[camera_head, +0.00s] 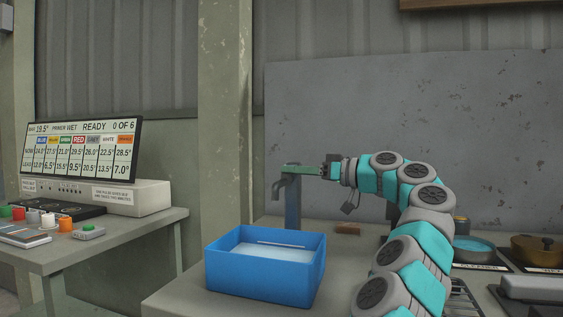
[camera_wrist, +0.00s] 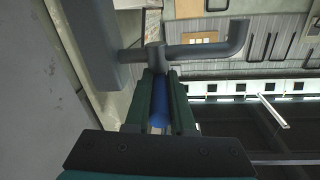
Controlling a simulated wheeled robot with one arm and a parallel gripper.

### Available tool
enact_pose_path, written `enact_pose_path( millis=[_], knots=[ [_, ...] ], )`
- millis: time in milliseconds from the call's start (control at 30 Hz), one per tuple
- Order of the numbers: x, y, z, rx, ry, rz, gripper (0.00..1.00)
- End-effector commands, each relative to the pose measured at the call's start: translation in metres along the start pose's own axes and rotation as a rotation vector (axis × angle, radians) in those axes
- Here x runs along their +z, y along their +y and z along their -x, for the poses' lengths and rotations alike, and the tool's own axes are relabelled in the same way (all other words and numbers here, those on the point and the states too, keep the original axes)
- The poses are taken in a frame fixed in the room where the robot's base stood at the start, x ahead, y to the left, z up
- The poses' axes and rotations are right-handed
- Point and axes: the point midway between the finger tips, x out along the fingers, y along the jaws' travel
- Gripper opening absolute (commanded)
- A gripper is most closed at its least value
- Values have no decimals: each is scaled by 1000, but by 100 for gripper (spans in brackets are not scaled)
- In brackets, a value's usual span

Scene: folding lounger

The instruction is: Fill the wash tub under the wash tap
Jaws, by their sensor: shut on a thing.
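The wash tap (camera_head: 292,207) is a grey-blue post with a short spout, standing behind the tub on the counter. My gripper (camera_head: 300,169) reaches it from the right at the top of the post. In the wrist view the dark green fingers (camera_wrist: 160,105) are shut on a blue tap handle (camera_wrist: 159,102), beside the tap's grey curved spout (camera_wrist: 205,50). The blue wash tub (camera_head: 262,277) sits upright at the counter's front, below and in front of the tap. A pale blue, water-like surface with a white line shows inside it. I see no clear stream from the spout.
A grey metal panel (camera_head: 400,110) stands behind the tap. A small brown block (camera_head: 347,228) lies right of the tap. Pans, including a brown lidded pot (camera_head: 538,248), stand at the right. A side table with a display screen (camera_head: 80,150) is at the left.

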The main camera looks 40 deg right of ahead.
Motion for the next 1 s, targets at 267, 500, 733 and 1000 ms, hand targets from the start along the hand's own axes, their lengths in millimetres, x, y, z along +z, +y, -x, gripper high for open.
enact_pose_path(
  millis=[267, 500, 733, 1000],
  knots=[
    [-1, 0, 8, -8, 1, 1, 0],
    [-2, 0, 8, -8, 2, 2, 0],
    [-2, 0, 8, -8, 1, 1, 44],
    [-1, 0, 8, -8, 1, 1, 52]
  ],
)
